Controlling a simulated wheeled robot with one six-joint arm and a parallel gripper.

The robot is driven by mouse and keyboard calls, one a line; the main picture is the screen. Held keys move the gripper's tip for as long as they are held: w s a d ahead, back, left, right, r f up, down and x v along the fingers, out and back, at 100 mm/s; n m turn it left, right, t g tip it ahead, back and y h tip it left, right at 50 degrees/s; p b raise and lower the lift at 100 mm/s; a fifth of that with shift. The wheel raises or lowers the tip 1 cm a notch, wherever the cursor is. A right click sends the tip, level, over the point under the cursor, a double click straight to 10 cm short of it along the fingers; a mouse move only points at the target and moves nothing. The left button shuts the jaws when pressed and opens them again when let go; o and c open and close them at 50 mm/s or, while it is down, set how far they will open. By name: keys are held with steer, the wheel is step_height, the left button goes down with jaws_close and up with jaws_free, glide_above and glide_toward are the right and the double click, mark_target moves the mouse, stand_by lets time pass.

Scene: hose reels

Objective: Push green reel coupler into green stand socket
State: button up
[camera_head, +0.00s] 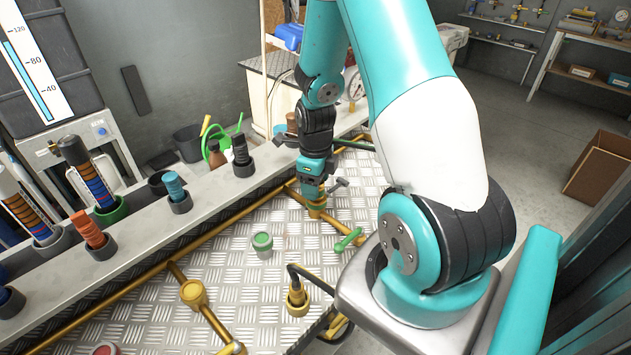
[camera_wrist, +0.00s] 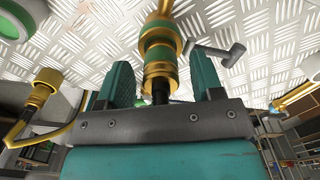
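My gripper (camera_head: 313,184) points down over the metal plate, just above a gold fitting (camera_head: 317,209). In the wrist view, the teal fingers of my gripper (camera_wrist: 163,80) stand apart, with a visible gap on each side of a gold coupler with a green band (camera_wrist: 158,70). A black stub runs from this coupler toward my palm. Beyond it, in line and apparently touching, is a gold stand socket (camera_wrist: 160,29) on a gold pipe. I cannot tell how deep the coupler sits in it.
A green-topped grey cup (camera_head: 262,243) stands left of my gripper. A green-handled valve (camera_head: 348,240) is close on the right. A gold fitting with a black hose (camera_head: 297,299) stands nearer. The grey ledge (camera_head: 215,195) with holders lies behind. Bare plate lies between.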

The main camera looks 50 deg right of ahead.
step_height(320, 180, up, 12)
steer(key=shift+r+b, duration=0.1)
steer(key=shift+b, duration=0.9)
steer(key=s+a+r+n+t+y, duration=0.1)
steer(key=a+r+n, duration=0.2)
steer(key=a+n, duration=0.75)
steer(key=s+a+r+n+y, duration=0.1)
steer(key=s+a+r+n, duration=0.15)
steer(key=a+n, duration=0.75)
steer(key=s+a+r+n+y, duration=0.1)
steer(key=s+a+r+n, duration=0.1)
steer(key=s+a+n, duration=0.3)
steer(key=s+a+r+n+g+y, duration=0.1)
steer(key=s+a+n, duration=0.3)
steer(key=n, duration=1)
steer(key=shift+s+a+r, duration=0.35)
steer(key=shift+s+r, duration=0.05)
steer(key=shift+s, duration=0.1)
